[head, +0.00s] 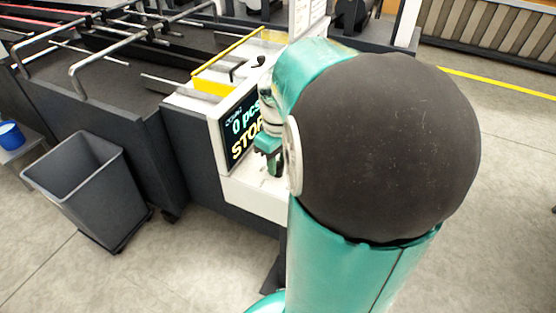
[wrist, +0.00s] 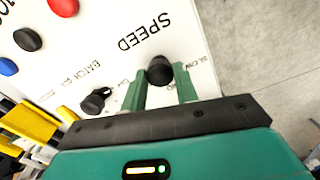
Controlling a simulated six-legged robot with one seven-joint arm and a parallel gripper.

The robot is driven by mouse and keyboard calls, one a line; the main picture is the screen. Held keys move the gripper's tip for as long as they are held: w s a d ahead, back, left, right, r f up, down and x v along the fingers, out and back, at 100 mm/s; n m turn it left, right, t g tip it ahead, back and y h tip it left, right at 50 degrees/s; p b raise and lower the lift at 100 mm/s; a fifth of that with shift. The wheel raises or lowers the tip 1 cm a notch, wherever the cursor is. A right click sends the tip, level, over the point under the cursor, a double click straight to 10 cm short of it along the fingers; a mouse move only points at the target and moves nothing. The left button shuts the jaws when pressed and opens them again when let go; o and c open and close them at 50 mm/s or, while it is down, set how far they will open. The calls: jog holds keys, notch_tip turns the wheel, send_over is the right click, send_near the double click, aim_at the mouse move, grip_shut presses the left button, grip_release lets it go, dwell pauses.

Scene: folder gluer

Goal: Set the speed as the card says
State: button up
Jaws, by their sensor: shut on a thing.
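The black speed knob (wrist: 159,71) sits on the white panel (wrist: 110,62) under the printed word SPEED, with SLOW printed beside it. My gripper (wrist: 160,80) is shut on this knob, one green finger on each side. The knob's pointer and the marks behind the fingers are hidden. In the head view my gripper (head: 268,158) is at the machine's front panel, right of the display, partly covered by my arm. A white printed sheet (head: 306,16) stands at the top, possibly the card; its text is too small to read.
A second black knob (wrist: 97,100) labelled BATCH, a red button (wrist: 63,7), a black button (wrist: 28,39) and a blue button (wrist: 8,66) are nearby. The display (head: 241,128) reads 0 pcs and STOP. A grey bin (head: 90,187) stands left on open floor.

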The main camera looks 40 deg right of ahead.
aim_at(278, 164)
jog(key=m, duration=0.5)
jog(key=shift+m, duration=0.3)
jog(key=m, duration=0.6)
jog(key=shift+r, duration=0.1)
dwell(0.5)
jog(key=o, duration=1)
jog(key=shift+c, duration=0.2)
notch_tip(278, 164, up, 14)
